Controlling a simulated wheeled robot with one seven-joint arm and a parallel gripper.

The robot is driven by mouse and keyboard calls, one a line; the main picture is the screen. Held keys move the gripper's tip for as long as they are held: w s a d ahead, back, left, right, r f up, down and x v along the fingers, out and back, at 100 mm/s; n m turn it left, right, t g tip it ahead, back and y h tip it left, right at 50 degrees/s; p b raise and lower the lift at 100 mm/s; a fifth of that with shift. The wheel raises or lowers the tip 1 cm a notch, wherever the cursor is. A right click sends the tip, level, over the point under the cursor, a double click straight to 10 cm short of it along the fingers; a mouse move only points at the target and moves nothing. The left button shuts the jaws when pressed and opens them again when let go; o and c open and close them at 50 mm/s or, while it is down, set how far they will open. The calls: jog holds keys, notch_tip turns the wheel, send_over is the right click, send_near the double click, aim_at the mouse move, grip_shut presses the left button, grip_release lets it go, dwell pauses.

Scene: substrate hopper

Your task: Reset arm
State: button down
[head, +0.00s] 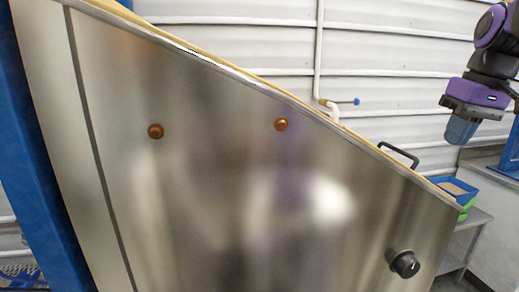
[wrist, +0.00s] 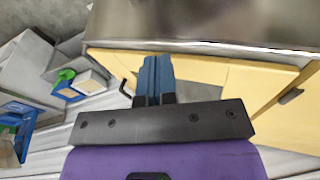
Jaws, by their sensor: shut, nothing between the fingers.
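My gripper (head: 460,130) hangs at the upper right of the head view, with a purple body and blue fingers. It is beyond the right end of the hopper and clear of it. In the wrist view the two blue fingers (wrist: 154,78) lie side by side, shut with nothing between them. The substrate hopper (head: 230,190) is a large steel panel with a sloping top edge, filling most of the head view. In the wrist view its steel side (wrist: 220,20) and yellow upper face (wrist: 200,68) lie past the fingers.
The hopper has two copper-coloured studs, a black knob (head: 404,264) and a dark handle (head: 398,154). Blue and green bins (head: 456,188) stand on a steel table (head: 474,224) at the right. A white pipe (head: 319,50) runs down the ribbed wall. Open air surrounds my gripper.

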jog(key=s+a+f+t, duration=0.1)
jog(key=s+a+f, duration=0.2)
jog(key=s, duration=0.4)
jog(key=s+a+f+t+h, duration=0.1)
jog(key=s+a+f+t, duration=0.1)
jog(key=s, duration=0.6)
jog(key=shift+a+f+m+t+h, duration=0.3)
jog(key=shift+a+f, duration=0.25)
jog(key=shift+a, duration=0.4)
jog(key=shift+w, duration=0.1)
